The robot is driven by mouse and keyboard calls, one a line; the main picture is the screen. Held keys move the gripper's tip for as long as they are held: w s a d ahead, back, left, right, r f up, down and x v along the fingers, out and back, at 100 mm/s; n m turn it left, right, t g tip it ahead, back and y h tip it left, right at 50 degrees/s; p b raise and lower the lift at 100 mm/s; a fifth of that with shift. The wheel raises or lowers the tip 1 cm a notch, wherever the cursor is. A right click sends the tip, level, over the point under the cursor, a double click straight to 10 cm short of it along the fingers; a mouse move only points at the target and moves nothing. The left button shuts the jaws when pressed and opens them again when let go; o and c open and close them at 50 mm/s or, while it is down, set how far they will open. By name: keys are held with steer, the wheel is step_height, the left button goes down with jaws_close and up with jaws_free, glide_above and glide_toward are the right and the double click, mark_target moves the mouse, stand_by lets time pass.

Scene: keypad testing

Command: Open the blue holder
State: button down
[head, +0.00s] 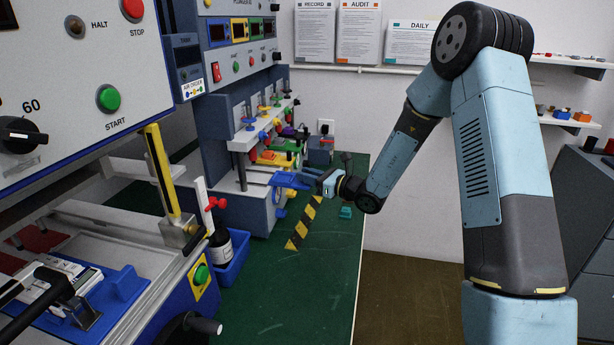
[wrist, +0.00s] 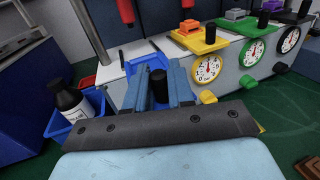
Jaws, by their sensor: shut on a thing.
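The blue holder (head: 288,180) juts from the front of the testing machine, at the near end of a row of coloured holders. In the wrist view its blue top (wrist: 142,56) shows just beyond my fingers. My gripper (head: 312,180) reaches it from the right. In the wrist view my gripper (wrist: 155,76) has a finger on each side of an upright black knob (wrist: 158,84) and is shut on it. The fingers hide much of the blue holder, and its dial is not clearly seen.
Yellow (wrist: 207,44) and green (wrist: 246,25) holders with dials stand beside it. A dark bottle (wrist: 70,100) sits in a blue bin (wrist: 58,126) at left. A yellow-black striped marking (head: 304,223) lies below my gripper.

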steer(key=c, duration=1.1)
jaws_free()
steer(key=v, duration=1.3)
steer(key=shift+d, duration=0.4)
steer(key=shift+s, duration=0.1)
steer(key=s+a+r+n+g+h, duration=0.1)
steer(key=s+r+n+g+h, duration=0.1)
steer(key=s+r+n+g, duration=0.55)
steer(key=s+r+n+g+h, duration=0.2)
steer(key=s+r+n+h, duration=0.15)
steer(key=s+n, duration=0.55)
steer(key=s+d+r+n+t+h, duration=0.3)
steer(key=s+d+r+h, duration=0.1)
steer(key=s+d, duration=0.3)
steer(key=s+d+r+n+t+h, duration=0.3)
steer(key=s+d+r+n+h, duration=0.1)
steer(key=s+d, duration=0.4)
steer(key=shift+d+r+h, duration=0.4)
steer(key=shift+r+h, duration=0.4)
steer(key=shift+h, duration=0.35)
